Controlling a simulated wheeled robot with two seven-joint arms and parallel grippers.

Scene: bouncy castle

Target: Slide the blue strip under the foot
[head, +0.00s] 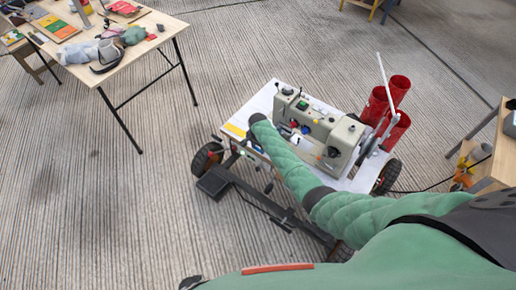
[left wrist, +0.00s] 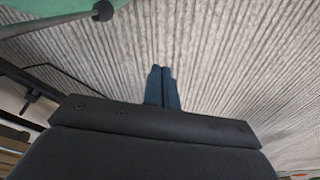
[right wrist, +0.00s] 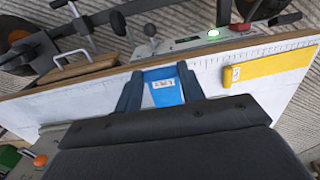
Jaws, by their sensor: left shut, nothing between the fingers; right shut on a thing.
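The blue strip (right wrist: 164,92) with a small white label is between the two dark fingers of my right gripper (right wrist: 159,84), which is shut on it. The strip is over the white board (right wrist: 205,66) with ruler marks, near its wooden edge. In the head view my right arm reaches over the board beside the beige sewing machine (head: 345,138); its sleeve hides the fingers and strip there. The machine's foot cannot be made out. My left gripper (left wrist: 163,86) is shut and empty above the carpet, and I cannot make it out in the head view.
A yellow strip (right wrist: 270,66) lies on the board, apart from the blue one. Red tubes (head: 396,90) stand behind the machine on the wheeled cart. A cluttered table (head: 112,65) is at upper left. Open carpet lies between the table and cart.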

